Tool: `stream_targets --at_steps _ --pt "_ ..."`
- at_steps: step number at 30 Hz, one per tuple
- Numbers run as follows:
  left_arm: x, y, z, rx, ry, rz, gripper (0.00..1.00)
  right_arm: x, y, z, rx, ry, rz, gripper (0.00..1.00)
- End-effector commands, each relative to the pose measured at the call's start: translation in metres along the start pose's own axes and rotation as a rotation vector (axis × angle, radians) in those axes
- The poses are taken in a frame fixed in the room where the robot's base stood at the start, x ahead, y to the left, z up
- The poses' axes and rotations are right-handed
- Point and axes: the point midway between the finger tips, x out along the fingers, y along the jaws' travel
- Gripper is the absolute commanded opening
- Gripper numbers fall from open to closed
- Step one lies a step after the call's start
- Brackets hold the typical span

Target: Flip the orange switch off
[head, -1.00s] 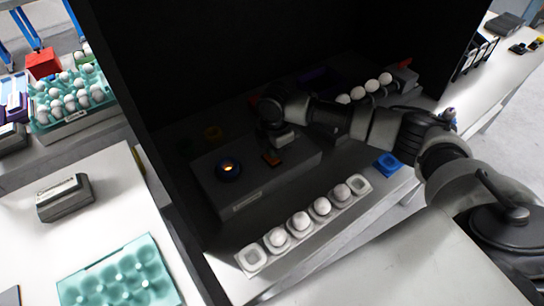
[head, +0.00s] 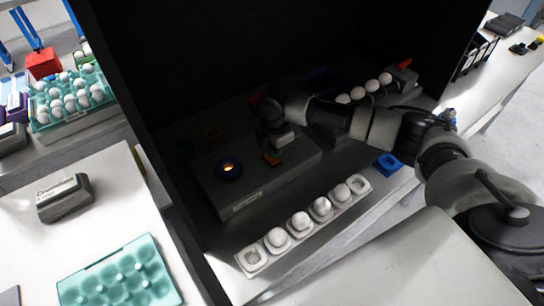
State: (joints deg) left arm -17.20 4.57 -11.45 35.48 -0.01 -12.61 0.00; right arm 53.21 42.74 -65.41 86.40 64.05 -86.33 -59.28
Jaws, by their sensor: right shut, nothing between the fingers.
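The orange switch (head: 271,160) is a small orange piece on top of a grey box (head: 236,196) inside the dark booth. A round dark lamp or knob with a glowing amber centre (head: 229,168) sits to its left on the same box. My right gripper (head: 277,147) is over the box, right at the switch, and is shut with nothing in it. Whether its fingertips touch the switch is too dark to tell. My left gripper is not in view.
A white holder (head: 252,257) with several eggs lies in front of the box. Another row of eggs (head: 372,86) is behind my right arm. A blue block (head: 388,164) lies at right. A teal tray (head: 160,284) and grey case (head: 64,198) are on the left table.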

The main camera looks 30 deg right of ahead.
Motion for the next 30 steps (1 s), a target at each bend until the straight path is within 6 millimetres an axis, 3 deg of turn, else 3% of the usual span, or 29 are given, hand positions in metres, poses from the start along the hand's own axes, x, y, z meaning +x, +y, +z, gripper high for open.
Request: stream_targets --at_steps 30 --pt "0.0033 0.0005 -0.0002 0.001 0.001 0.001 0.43 0.0091 0.0002 -0.0002 0.000 0.000 0.001 0.00"
